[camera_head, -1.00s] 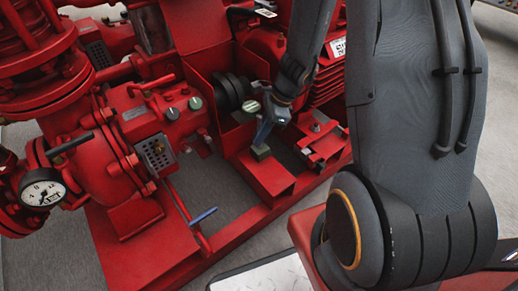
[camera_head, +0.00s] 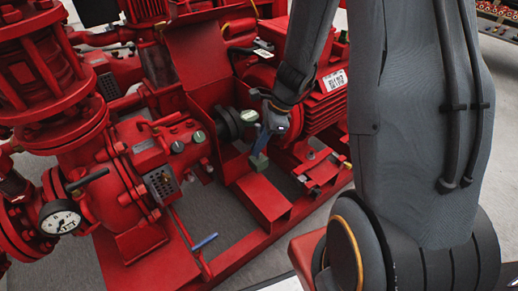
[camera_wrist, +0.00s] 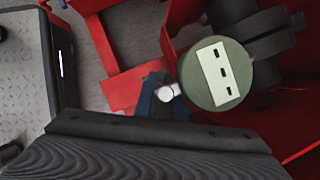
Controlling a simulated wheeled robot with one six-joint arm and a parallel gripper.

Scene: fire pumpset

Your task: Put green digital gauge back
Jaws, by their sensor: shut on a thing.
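The green digital gauge (camera_wrist: 191,74) is a round, dull green disc in the wrist view, with a pale plate with three dark slots facing the camera. A short white stem (camera_wrist: 170,92) joins it to my blue fingers (camera_wrist: 147,95). My gripper is shut on it and holds it to the right of the fingers. In the head view my gripper (camera_head: 261,150) points down above the red pump base, beside the black coupling. A small pale green shape (camera_head: 249,116) next to it looks like the gauge. Its front face is hidden, and its contact with the fingers is partly covered.
A black coupling (camera_head: 228,122) and red guard stand close behind. The red pump (camera_head: 110,180) carries a white dial gauge (camera_head: 61,222) and small green-capped fittings (camera_head: 199,137). The red motor (camera_head: 325,105) is to the right.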

